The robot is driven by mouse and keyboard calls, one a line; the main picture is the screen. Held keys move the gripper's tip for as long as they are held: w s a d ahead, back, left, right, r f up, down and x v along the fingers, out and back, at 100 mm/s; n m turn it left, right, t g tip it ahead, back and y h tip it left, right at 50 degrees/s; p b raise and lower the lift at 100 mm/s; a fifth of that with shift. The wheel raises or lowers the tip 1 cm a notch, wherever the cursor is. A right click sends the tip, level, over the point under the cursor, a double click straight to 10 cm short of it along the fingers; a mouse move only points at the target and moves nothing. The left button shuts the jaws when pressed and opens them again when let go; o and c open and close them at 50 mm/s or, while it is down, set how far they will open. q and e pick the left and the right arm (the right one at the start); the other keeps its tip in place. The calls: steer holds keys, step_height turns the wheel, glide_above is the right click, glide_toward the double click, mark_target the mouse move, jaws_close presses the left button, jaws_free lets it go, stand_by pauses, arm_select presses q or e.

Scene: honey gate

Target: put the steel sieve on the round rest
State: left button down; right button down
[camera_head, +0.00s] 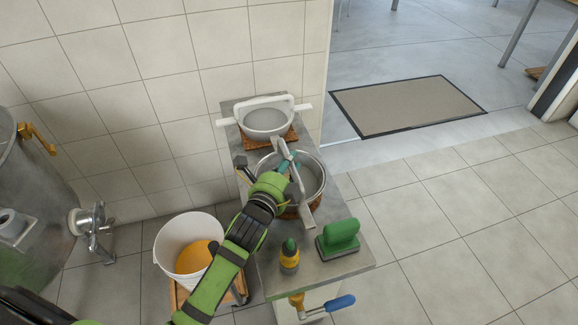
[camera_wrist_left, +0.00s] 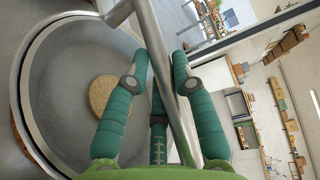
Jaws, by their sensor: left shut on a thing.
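The steel sieve (camera_head: 312,172) is a round pan with a bar handle across its top, on the grey table. My left gripper (camera_head: 284,172) is shut on that bar. In the left wrist view the gripper (camera_wrist_left: 158,85) has its green fingers on both sides of the bar, and the sieve's mesh bowl (camera_wrist_left: 75,60) lies to the left. A brown round rest (camera_head: 289,213) shows partly under the sieve's near side. I cannot tell whether the sieve touches it. A tan disc (camera_wrist_left: 106,94) shows in or through the mesh. My right gripper is not in view.
A white sieve (camera_head: 266,119) on a wooden rest stands behind. A yellow bottle (camera_head: 289,258) and green brush (camera_head: 339,239) stand in front. A white bucket (camera_head: 188,238) with amber contents is left, near a steel tank (camera_head: 35,180).

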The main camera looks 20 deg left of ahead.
arm_select(q)
steer(key=shift+f, duration=0.15)
steer(key=c, duration=1.4)
jaws_free()
steer(key=shift+f, duration=0.15)
steer(key=shift+c, duration=0.2)
steer(key=o, duration=0.4)
steer(key=s+r, duration=0.2)
steer(key=s, duration=1)
steer(key=shift+a, duration=0.45)
steer(key=shift+f, duration=0.1)
